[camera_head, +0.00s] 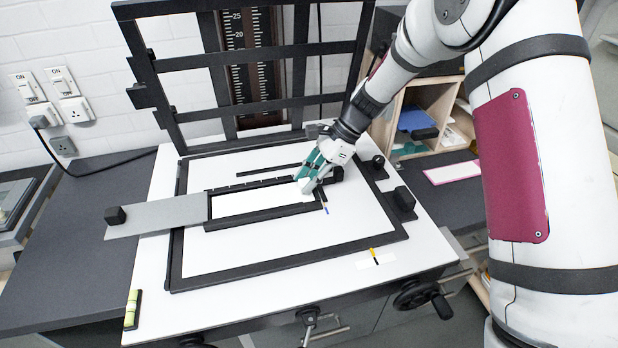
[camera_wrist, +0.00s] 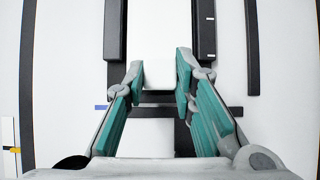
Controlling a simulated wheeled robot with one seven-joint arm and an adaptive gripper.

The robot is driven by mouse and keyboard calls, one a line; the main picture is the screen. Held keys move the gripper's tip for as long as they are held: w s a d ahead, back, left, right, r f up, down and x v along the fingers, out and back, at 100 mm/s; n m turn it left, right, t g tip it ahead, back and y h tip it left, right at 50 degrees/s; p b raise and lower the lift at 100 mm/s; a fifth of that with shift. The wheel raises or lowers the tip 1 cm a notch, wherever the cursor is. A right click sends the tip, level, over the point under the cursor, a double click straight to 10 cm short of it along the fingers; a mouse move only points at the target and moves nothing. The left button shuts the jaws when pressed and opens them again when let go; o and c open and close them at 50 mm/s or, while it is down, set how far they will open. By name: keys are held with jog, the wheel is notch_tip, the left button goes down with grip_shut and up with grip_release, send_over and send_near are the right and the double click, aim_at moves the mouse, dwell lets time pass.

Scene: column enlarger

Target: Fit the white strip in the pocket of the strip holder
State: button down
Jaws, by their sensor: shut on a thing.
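The strip holder (camera_head: 265,220) is a black frame lying on the white baseboard, with long side rails and a pale area between them. In the wrist view its rails (camera_wrist: 115,35) run up the picture on both sides. My gripper (camera_head: 310,178) is low over the right end of the holder. In the wrist view my gripper (camera_wrist: 163,75) is shut with its teal pads on either side of a white block-like end, which I take to be the white strip (camera_wrist: 160,76). This end lies just above a black crossbar. How far the strip sits in the pocket cannot be told.
A grey plate (camera_head: 160,215) with a black knob extends left from the holder. A larger black frame (camera_head: 290,267) surrounds the holder on the baseboard (camera_head: 155,300). A black upright frame (camera_head: 160,65) stands behind. The front baseboard is mostly clear.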

jog(key=shift+f, duration=0.1)
jog(key=c, duration=1.2)
grip_release()
jog(key=shift+c, duration=0.2)
jog(key=shift+d, duration=0.1)
jog(key=v, duration=0.7)
jog(key=shift+d+r, duration=0.15)
jog(key=shift+r, duration=0.25)
jog(key=shift+w+r, duration=0.1)
dwell(0.4)
jog(key=v, duration=1.2)
